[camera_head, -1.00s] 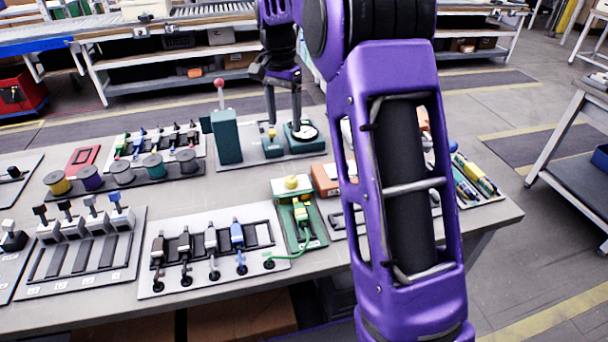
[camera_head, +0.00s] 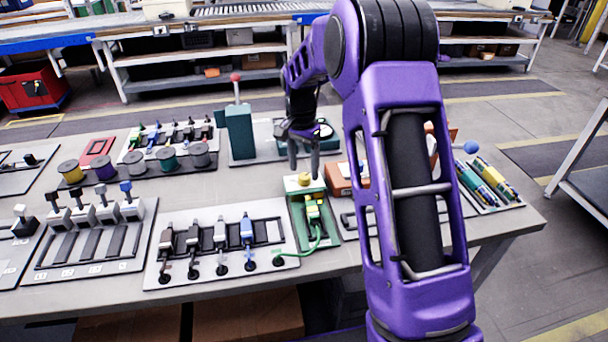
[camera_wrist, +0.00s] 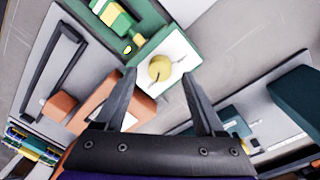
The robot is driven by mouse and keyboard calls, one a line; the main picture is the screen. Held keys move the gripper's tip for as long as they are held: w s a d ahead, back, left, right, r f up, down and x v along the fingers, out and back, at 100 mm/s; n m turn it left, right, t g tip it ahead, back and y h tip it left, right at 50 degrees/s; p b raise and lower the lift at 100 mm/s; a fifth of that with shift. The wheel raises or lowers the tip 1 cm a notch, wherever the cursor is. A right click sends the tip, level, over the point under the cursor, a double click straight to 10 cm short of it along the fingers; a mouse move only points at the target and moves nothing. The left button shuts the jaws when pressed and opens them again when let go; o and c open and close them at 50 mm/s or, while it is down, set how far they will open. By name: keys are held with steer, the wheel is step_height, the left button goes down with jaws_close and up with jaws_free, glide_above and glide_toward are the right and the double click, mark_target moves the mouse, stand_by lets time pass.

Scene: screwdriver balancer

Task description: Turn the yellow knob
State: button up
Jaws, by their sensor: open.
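The yellow knob (camera_head: 304,179) is a small round dial on a white block at the far end of a green panel (camera_head: 330,227). In the wrist view the knob (camera_wrist: 160,68) is near the picture's middle, with dark marks on the white face around it. My gripper (camera_head: 304,174) points down over the knob. Its two fingers are open, and in the wrist view the gripper (camera_wrist: 159,75) has one fingertip on either side of the knob, with gaps. It holds nothing. I cannot tell how high the fingertips are above the white face.
A green plug with a cable (camera_head: 314,212) sits on the same panel. A board of plugs (camera_head: 215,268) lies to the left. An orange block (camera_head: 343,180) is close on the right, partly behind my arm. A teal box with a red-topped lever (camera_head: 240,132) stands behind.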

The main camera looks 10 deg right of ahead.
steer(key=shift+f, duration=1.1)
jaws_close()
